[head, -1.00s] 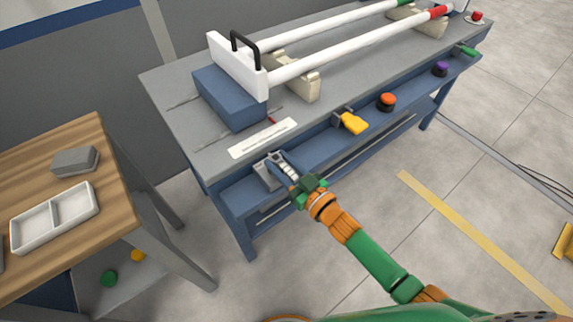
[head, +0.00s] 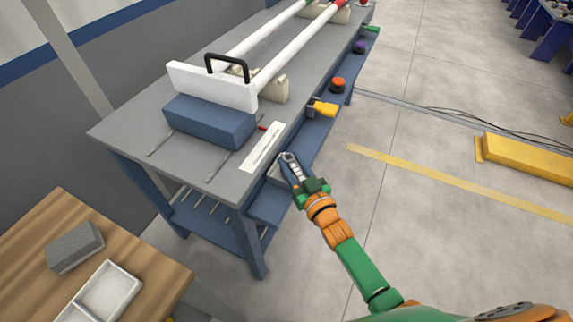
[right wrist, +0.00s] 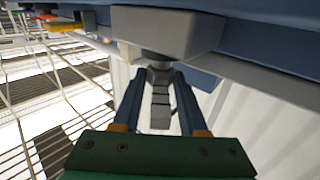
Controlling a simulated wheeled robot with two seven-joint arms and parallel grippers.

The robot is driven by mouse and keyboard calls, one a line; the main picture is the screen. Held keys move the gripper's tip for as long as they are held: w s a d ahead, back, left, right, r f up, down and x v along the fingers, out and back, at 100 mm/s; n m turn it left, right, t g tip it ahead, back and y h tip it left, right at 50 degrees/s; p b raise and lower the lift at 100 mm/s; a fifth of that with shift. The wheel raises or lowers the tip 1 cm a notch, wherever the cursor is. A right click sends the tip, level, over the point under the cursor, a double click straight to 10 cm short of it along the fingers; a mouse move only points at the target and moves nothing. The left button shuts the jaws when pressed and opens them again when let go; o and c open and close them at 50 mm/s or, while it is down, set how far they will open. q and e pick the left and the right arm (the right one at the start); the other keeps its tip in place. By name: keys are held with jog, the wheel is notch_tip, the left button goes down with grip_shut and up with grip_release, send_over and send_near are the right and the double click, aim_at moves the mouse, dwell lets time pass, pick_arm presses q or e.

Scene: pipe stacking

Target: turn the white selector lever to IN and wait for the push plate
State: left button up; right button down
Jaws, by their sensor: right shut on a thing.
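The selector lever (right wrist: 160,108) shows grey-white in the right wrist view, below a pale housing (right wrist: 165,32) on the bench's front. My right gripper (head: 287,160) has its fingers on both sides of the lever and is shut on it. In the head view the fingers hide most of the lever, and I cannot read its setting. The white push plate (head: 210,88) with its black handle stands upright at the near end of the pipes, by a blue block (head: 208,122). My left gripper is not in view.
The grey bench (head: 125,128) carries white pipes (head: 285,60) on cream supports. A white label strip (head: 263,150) lies by the lever. A yellow handle (head: 324,108) and an orange button (head: 337,84) sit along the front edge. A wooden table (head: 45,225) stands at lower left.

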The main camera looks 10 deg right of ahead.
jog(key=shift+h, duration=0.3)
jog(key=c, duration=0.8)
grip_release()
jog(key=v, duration=0.7)
jog(key=shift+s+p, duration=0.1)
jog(key=shift+p, duration=0.3)
jog(key=shift+f, duration=0.1)
